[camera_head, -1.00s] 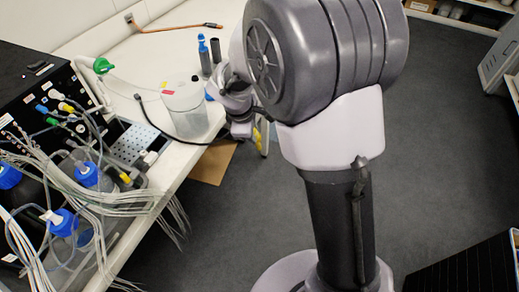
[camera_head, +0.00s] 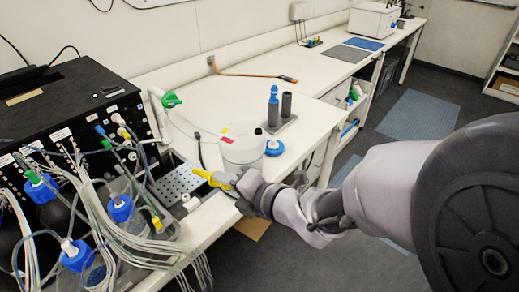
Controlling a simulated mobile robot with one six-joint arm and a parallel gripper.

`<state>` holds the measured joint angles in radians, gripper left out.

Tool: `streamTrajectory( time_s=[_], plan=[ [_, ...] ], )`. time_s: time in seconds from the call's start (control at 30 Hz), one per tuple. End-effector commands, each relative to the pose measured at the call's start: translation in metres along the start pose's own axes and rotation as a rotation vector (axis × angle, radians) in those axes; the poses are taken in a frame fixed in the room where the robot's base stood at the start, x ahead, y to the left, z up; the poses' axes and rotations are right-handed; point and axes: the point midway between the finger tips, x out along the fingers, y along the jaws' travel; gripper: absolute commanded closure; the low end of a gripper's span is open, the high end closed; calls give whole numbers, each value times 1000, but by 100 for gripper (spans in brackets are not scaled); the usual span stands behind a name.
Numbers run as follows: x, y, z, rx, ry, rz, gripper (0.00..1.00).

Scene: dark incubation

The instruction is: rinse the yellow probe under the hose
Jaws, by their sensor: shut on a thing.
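The yellow probe (camera_head: 214,179) is held roughly level by my gripper (camera_head: 236,184), which is shut on it. The probe's tip points left, over the right part of the perforated metal drain tray (camera_head: 172,186). A thin pale and black hose (camera_head: 201,150) curves down just above and behind the probe. A white bent pipe with a green fitting (camera_head: 170,99) stands behind the tray. I cannot tell whether the probe touches the hose, and I see no water.
A clear container (camera_head: 243,150) stands close behind my gripper, with a blue cap (camera_head: 275,147) beside it. A blue bottle (camera_head: 273,108) and a dark cylinder (camera_head: 286,105) stand farther back. Bottles with blue caps (camera_head: 121,207) and many tubes crowd the left.

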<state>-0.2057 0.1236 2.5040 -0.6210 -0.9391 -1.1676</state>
Motion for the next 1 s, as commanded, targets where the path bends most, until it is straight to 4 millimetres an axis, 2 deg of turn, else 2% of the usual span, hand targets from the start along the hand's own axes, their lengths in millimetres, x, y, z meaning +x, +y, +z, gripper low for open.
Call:
streamTrajectory(
  time_s=[0.17,0.7,1.0],
  plan=[
    [10,3,-9,-10,20,21,100],
    [97,17,-6,-9,18,20,100],
    [126,31,-3,-8,17,20,100]
  ],
)
